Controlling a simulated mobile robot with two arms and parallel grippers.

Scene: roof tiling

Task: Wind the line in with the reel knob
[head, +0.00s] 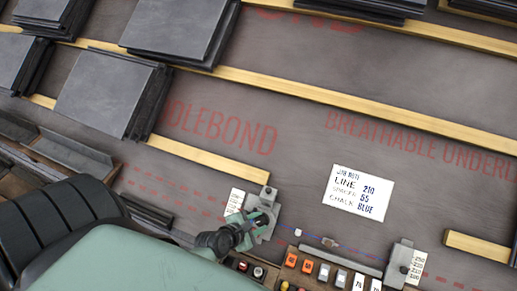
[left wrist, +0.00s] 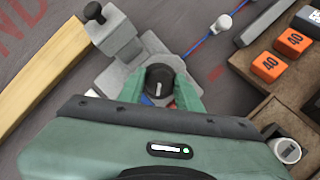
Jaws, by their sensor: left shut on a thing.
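The reel knob (left wrist: 159,82) is a dark round knob with a white mark, on a grey reel body (left wrist: 113,78). My left gripper (left wrist: 160,92) has its green fingers closed on either side of the knob. In the head view my left gripper (head: 254,222) is at the same grey reel, beside a white number card (head: 235,201). The line (left wrist: 205,40) runs from the reel, blue and red, through a small white bead (left wrist: 222,23). In the head view it runs right toward a second grey block (head: 401,262) with another number card. My right gripper is not in view.
A white note (head: 358,192) reads LINE 210, SPACER 55, CHALK BLUE. A wooden tray (left wrist: 270,100) with orange blocks marked 40 (left wrist: 292,42) lies close to the right of my left gripper. Slate stacks (head: 114,92) rest on timber battens (head: 345,102).

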